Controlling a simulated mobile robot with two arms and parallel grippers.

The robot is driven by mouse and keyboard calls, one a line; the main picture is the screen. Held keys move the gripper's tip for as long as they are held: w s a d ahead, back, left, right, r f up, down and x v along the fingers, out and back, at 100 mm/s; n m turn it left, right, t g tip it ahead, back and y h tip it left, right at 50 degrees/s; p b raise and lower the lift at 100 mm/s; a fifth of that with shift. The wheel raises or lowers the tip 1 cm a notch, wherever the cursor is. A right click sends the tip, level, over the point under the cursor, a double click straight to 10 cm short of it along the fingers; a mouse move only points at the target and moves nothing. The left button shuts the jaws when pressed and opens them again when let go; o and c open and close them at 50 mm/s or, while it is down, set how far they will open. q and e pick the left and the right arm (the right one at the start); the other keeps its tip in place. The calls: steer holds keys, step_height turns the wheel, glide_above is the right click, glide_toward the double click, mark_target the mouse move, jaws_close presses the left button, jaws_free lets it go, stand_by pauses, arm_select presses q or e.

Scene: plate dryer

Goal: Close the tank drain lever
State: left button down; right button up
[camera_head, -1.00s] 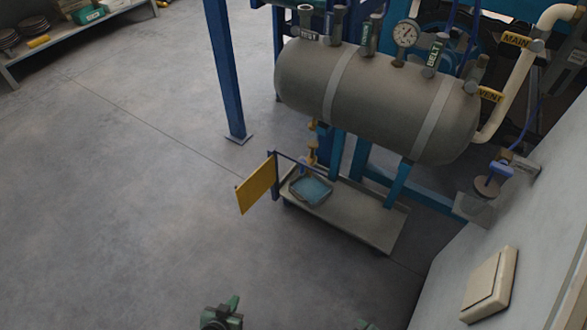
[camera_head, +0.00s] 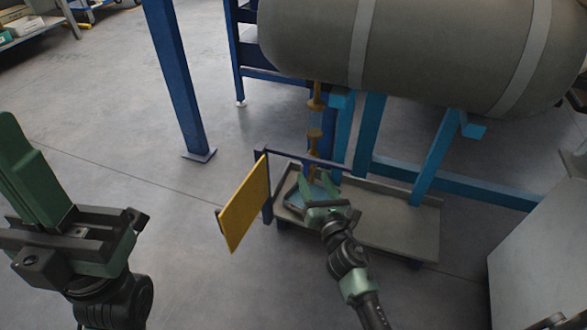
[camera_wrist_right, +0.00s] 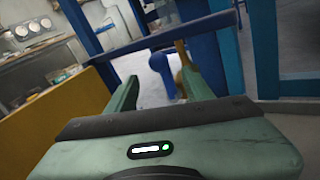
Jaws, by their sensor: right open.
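The tank (camera_head: 440,50) is a grey cylinder with lighter bands at the top of the head view. A brass drain pipe (camera_head: 316,97) with a valve (camera_head: 314,138) hangs below its left end. My right gripper (camera_head: 316,188) is open, just below the valve and in front of it. In the right wrist view a brownish-yellow part (camera_wrist_right: 182,54) and a rounded blue part (camera_wrist_right: 187,80) show beyond and between the open fingers (camera_wrist_right: 160,92). I cannot tell whether either is the lever, or whether the fingers touch them. My left gripper (camera_head: 70,235) is at the left, away from the tank; its opening is unclear.
A yellow panel (camera_head: 245,203) on a blue frame stands just left of my right gripper. Blue posts (camera_head: 178,75) stand behind.

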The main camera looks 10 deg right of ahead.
mark_target(308, 165)
steer(key=shift+w+r, duration=0.25)
steer(key=shift+w, duration=0.45)
steer(key=w+b, duration=0.1)
steer(key=w, duration=0.5)
steer(key=shift+w, duration=0.35)
jaws_close()
stand_by(0.5)
